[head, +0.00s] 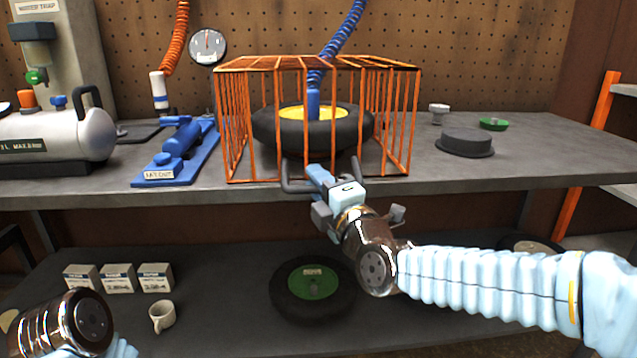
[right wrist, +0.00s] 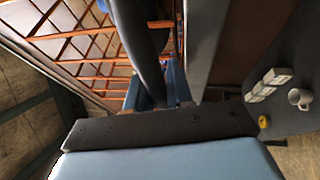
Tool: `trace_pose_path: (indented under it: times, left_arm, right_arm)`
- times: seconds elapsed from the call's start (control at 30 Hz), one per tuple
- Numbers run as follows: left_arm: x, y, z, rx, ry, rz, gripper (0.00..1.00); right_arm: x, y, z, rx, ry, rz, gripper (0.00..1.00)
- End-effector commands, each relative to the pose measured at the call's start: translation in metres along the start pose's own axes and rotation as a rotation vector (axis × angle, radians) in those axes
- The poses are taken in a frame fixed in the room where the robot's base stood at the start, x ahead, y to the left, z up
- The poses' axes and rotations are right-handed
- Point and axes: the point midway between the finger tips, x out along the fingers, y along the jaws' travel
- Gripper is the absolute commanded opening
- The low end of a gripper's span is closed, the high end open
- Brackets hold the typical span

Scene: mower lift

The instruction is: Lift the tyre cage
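The tyre cage (head: 232,125), made of thin orange bars, stands on the grey workbench. A black tyre (head: 268,128) with a yellow hub lies inside it, and a blue nozzle on a coiled hose reaches down to the hub. In the right wrist view the cage's orange bars (right wrist: 105,45) show close beside and between the fingers (right wrist: 178,60). Whether a finger touches a bar cannot be told. Only part of my left arm shows at the lower left; its gripper is out of view.
The workbench (head: 540,150) holds a blue tool (head: 180,145) left of the cage and a dark round block (head: 466,141) to the right. A compressor tank (head: 60,135) stands far left. The lower shelf holds a green-hubbed wheel (head: 290,300), small boxes and a mug (head: 162,316).

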Motion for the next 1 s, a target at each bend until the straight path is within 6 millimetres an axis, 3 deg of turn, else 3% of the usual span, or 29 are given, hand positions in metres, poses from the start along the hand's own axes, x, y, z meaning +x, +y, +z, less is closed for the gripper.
trace_pose_path:
  times: [0.3, 0.47, 0.77, 1.0]
  left_arm:
    - [-0.001, 0.000, 0.000, 0.000, 0.000, 0.000, 0.43]
    - [-0.009, 0.005, 0.001, 0.003, -0.003, 0.003, 0.43]
    - [-0.054, 0.035, 0.008, 0.022, -0.026, 0.022, 0.43]
    - [-0.090, 0.055, 0.011, 0.033, -0.037, 0.034, 0.43]
  right_arm:
    - [0.000, 0.000, 0.000, 0.000, 0.000, -0.002, 0.00]
    - [0.003, 0.014, 0.001, 0.001, 0.000, -0.001, 0.00]
    - [0.024, 0.088, 0.010, -0.001, 0.001, 0.003, 0.00]
    - [0.056, 0.150, 0.024, -0.001, 0.000, 0.003, 0.00]
